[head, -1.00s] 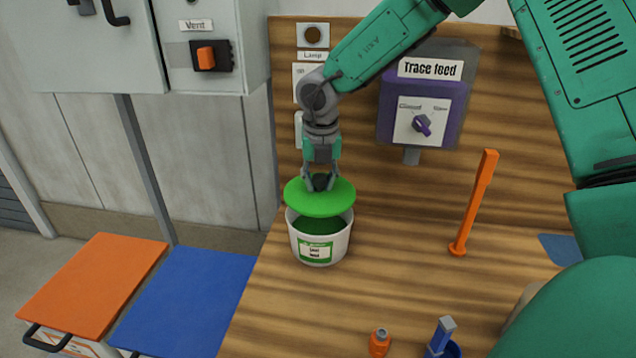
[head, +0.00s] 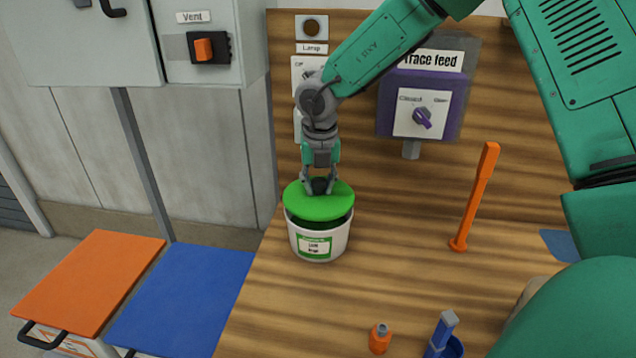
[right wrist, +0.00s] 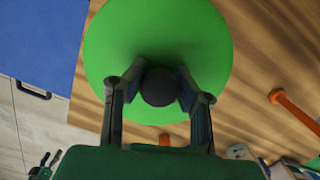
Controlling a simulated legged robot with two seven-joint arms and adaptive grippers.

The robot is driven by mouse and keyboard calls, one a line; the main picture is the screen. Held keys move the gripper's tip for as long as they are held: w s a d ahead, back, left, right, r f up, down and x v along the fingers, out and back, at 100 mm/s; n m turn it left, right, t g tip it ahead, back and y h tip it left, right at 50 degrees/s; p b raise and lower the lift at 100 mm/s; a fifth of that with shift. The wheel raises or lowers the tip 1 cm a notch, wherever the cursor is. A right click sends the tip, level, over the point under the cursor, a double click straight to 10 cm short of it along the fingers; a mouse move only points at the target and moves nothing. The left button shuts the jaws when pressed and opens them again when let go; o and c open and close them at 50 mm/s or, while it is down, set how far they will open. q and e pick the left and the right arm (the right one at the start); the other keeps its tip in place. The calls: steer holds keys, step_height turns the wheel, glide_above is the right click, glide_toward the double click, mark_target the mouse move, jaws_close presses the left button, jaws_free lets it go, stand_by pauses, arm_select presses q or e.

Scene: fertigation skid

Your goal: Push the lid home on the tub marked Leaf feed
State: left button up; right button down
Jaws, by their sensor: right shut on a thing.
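The tub marked Leaf feed (head: 318,243) is white with a green and white label and stands upright on the wooden bench. Its small label text is hard to read. The green lid (head: 318,207) is over the tub's mouth, slightly tilted, with a dark gap showing under its front edge. My right gripper (head: 319,187) is shut on the lid's dark knob from above. In the right wrist view the lid (right wrist: 130,40) fills the middle, and its round black knob (right wrist: 159,87) sits between the two fingers. My left gripper is not in view.
A purple Trace feed box (head: 408,82) with a knob is on the back panel. An orange lever (head: 475,197) stands right of the tub. A small orange bottle (head: 380,339) and a blue item (head: 443,338) are at the front. Orange (head: 88,280) and blue (head: 182,295) lidded crates stand left.

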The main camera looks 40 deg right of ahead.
steer(key=shift+p, duration=0.35)
stand_by(0.4)
steer(key=shift+f, duration=0.3)
stand_by(0.4)
steer(key=shift+f+b, duration=0.3)
steer(key=shift+f, duration=0.2)
steer(key=shift+p, duration=0.3)
stand_by(0.3)
steer(key=shift+f, duration=0.65)
stand_by(0.8)
steer(key=c, duration=1.5)
jaws_free()
steer(key=shift+r, duration=0.1)
